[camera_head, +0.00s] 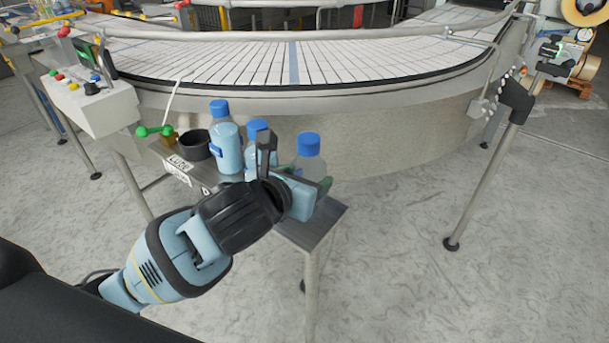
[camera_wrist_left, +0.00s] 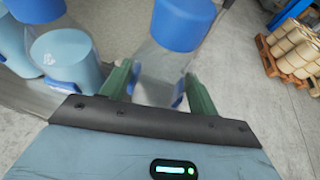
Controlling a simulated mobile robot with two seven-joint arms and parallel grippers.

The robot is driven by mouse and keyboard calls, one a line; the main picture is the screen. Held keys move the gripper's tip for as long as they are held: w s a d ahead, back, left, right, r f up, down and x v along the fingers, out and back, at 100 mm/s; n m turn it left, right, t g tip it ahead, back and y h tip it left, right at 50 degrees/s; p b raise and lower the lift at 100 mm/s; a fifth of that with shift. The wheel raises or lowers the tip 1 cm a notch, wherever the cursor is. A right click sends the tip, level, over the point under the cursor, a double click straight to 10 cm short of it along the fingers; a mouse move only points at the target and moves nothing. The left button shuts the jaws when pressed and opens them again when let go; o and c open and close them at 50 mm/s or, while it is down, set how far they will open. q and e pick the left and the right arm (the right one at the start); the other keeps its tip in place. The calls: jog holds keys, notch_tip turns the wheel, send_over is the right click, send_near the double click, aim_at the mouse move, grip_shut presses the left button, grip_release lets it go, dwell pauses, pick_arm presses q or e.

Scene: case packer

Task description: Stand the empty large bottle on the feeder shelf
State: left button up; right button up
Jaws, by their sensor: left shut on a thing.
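The clear large bottle with a blue cap (camera_head: 309,160) is upright or nearly so at the right end of the shelf. It looks empty. My left gripper (camera_head: 300,184) is shut on it, and its green fingers are on either side of the bottle in the left wrist view (camera_wrist_left: 160,85). The grey feeder shelf (camera_head: 321,222) is under and around the gripper. The bottle's base is hidden by the gripper, so I cannot tell whether it touches the shelf. My right gripper is not in view.
Two blue-capped bottles with light blue contents, one at the left (camera_head: 228,150) and one nearer (camera_head: 257,133), stand left of the held bottle. A black round cup (camera_head: 195,145) is further left. The curved conveyor (camera_head: 290,62) runs behind. The shelf's right end is bare.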

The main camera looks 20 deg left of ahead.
pick_arm(q)
jog(key=shift+f, duration=0.35)
jog(key=o, duration=1.1)
jog(key=shift+o, duration=0.2)
